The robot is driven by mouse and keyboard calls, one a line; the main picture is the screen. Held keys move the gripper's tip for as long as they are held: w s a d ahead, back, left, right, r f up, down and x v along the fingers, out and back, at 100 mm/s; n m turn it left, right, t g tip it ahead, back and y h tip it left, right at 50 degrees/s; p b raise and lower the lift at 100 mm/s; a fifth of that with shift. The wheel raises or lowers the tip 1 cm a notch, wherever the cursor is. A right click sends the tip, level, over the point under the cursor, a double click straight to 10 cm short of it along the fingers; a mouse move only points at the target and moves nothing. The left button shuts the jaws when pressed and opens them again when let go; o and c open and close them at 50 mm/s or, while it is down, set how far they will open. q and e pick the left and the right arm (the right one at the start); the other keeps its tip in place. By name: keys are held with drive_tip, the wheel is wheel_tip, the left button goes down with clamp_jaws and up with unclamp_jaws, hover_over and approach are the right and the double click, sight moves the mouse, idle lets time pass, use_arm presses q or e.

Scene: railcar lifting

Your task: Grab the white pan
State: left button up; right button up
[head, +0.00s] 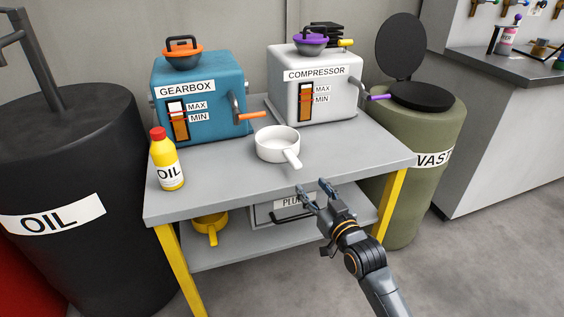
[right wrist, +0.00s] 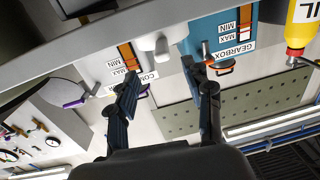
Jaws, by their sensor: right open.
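The white pan (head: 278,148) sits on the grey table top, its short handle (head: 292,159) pointing toward the front right. My right gripper (head: 313,189) is open and empty, just in front of the table's front edge and below right of the handle in the head view. It is not touching the pan. In the right wrist view, which is upside down, the white pan (right wrist: 155,38) shows beyond and between the two spread fingers (right wrist: 165,76). My left gripper is not in view.
The table (head: 215,183) also bears the blue gearbox (head: 205,97), white compressor (head: 325,97) and yellow oil bottle (head: 166,165). A yellow pan (head: 209,226) and a drawer unit (head: 268,215) are below. The black oil drum (head: 70,170) and green waste bin (head: 425,175) flank the table.

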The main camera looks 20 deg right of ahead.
sight(299, 169)
drive_tip(key=w, duration=0.3)
drive_tip(key=w+b, duration=0.1)
drive_tip(key=w, duration=0.2)
drive_tip(key=w+a, duration=0.1)
drive_tip(key=w, duration=0.1)
drive_tip(key=shift+w+r, duration=0.35)
drive_tip(key=shift+w, duration=0.05)
drive_tip(key=w, duration=0.1)
drive_tip(key=w+b, duration=0.1)
drive_tip(key=w, duration=0.2)
drive_tip(key=shift+w+a+r+b, duration=0.15)
drive_tip(key=shift+w+a+b, duration=0.15)
drive_tip(key=shift+w+b, duration=0.1)
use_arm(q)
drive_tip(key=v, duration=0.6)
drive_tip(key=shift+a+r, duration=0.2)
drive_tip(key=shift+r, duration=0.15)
use_arm(e)
clamp_jaws()
